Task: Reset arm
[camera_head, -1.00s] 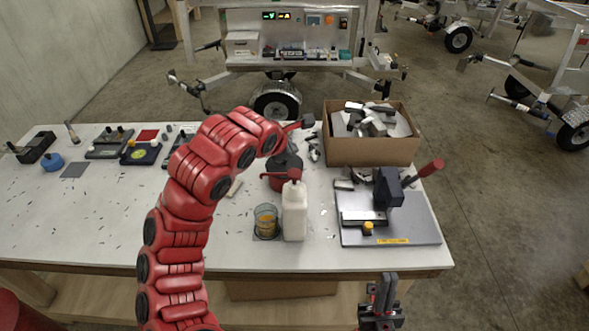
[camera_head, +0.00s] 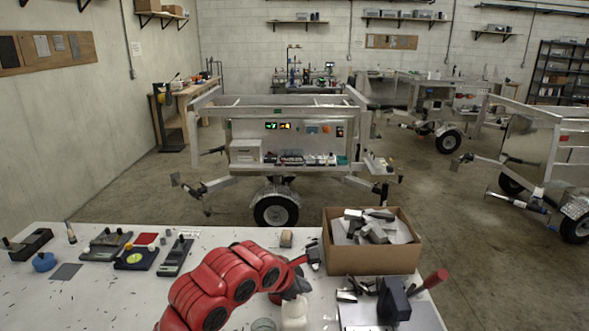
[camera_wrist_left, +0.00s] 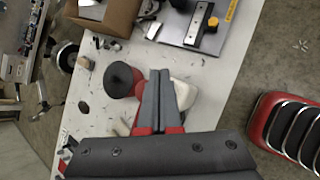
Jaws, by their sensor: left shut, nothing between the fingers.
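My left arm reaches in from the bottom of the head view, bent over the white workbench (camera_head: 90,295). Its gripper (camera_head: 312,254) shows small near the cardboard box's left side. In the left wrist view the two grey fingers (camera_wrist_left: 158,88) lie together, shut and empty. My right gripper is not in view.
A cardboard box (camera_head: 372,261) of grey parts stands at the bench's back right. A press with a red handle (camera_head: 393,300) stands in front of it. Small tools (camera_head: 105,246) lie at the left. Aluminium trailers (camera_head: 285,135) stand beyond the bench.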

